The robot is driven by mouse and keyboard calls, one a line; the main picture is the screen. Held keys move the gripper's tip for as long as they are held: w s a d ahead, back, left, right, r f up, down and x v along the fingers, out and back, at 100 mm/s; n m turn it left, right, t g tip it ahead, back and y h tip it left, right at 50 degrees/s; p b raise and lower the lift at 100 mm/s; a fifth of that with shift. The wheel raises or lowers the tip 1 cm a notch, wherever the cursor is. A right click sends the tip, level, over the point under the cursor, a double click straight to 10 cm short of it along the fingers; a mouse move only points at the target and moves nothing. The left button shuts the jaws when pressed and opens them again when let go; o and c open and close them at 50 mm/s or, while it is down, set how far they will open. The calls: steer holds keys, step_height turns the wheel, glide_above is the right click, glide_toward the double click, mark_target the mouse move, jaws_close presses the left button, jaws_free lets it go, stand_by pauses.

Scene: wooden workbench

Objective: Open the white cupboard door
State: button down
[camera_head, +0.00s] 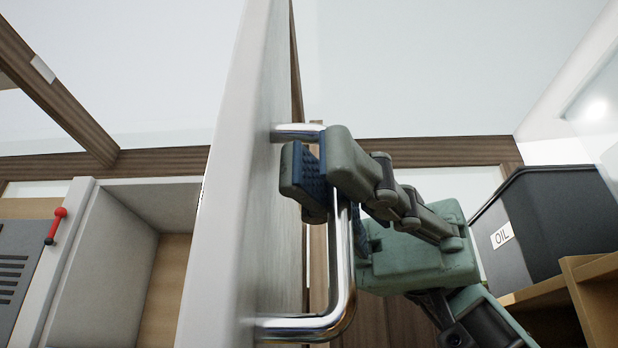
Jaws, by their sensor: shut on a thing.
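The white cupboard door (216,200) stands swung open, seen nearly edge-on in the middle of the head view. Its chrome bar handle (342,275) sticks out to the right from the door's face. My gripper (325,190) comes from the right and is shut on the handle's upright bar, near its upper end. One blue-padded finger is on the near left side of the bar, and the other is partly hidden behind it. The open cupboard (130,250) shows at the left, with a pale interior and a wooden back.
A dark bin labelled OIL (550,220) sits on a wooden shelf (590,285) at the right, close behind my gripper. A grey louvred panel (20,275) with a red-knobbed lever (55,226) is at the far left. Wooden beams run behind.

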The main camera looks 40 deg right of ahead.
steer(key=shift+s+d+r+g, duration=0.1)
steer(key=shift+s+d+g, duration=0.25)
steer(key=shift+d, duration=0.15)
steer(key=c, duration=2.3)
jaws_free()
steer(key=shift+c, duration=0.2)
steer(key=v, duration=1.2)
steer(key=shift+r, duration=0.1)
steer(key=shift+a, duration=0.1)
